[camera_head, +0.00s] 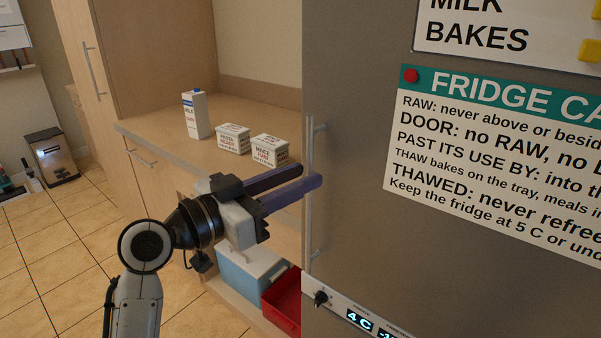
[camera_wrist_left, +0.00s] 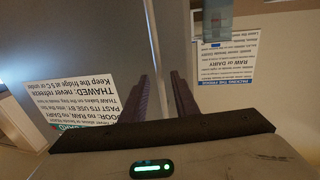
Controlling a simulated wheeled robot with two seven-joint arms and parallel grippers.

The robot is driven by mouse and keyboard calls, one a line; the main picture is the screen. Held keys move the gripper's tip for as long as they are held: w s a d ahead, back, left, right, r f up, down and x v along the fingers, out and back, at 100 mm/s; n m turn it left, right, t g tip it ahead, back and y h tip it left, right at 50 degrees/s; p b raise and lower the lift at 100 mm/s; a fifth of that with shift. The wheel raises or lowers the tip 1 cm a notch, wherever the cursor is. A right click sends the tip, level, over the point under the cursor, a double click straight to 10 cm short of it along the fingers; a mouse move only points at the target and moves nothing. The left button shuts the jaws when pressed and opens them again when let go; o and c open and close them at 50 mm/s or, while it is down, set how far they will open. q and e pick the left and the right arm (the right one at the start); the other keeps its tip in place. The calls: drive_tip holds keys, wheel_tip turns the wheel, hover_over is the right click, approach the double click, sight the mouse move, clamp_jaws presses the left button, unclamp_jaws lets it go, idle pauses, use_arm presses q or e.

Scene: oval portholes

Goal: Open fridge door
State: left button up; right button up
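The grey fridge door (camera_head: 352,150) fills the right half of the head view and stands shut. Its slim vertical metal handle (camera_head: 309,225) runs along the door's left edge. My left gripper (camera_head: 311,175) reaches in from the left at the handle's middle height. Its two purple fingers are apart. The nearer fingertip overlaps the handle in the head view; the farther one ends just left of it. In the left wrist view the fingers (camera_wrist_left: 168,95) point at a pale upright strip by the door edge. I cannot tell whether they touch the handle. My right gripper is not in view.
A wooden counter (camera_head: 165,130) left of the fridge bears a milk carton (camera_head: 196,115) and two labelled tubs (camera_head: 233,139). Below are a blue-and-white cooler (camera_head: 245,275) and a red crate (camera_head: 284,302). The tiled floor (camera_head: 60,250) at left is mostly clear.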

use_arm(q)
drive_tip(key=shift+w+d, duration=0.4)
clamp_jaws()
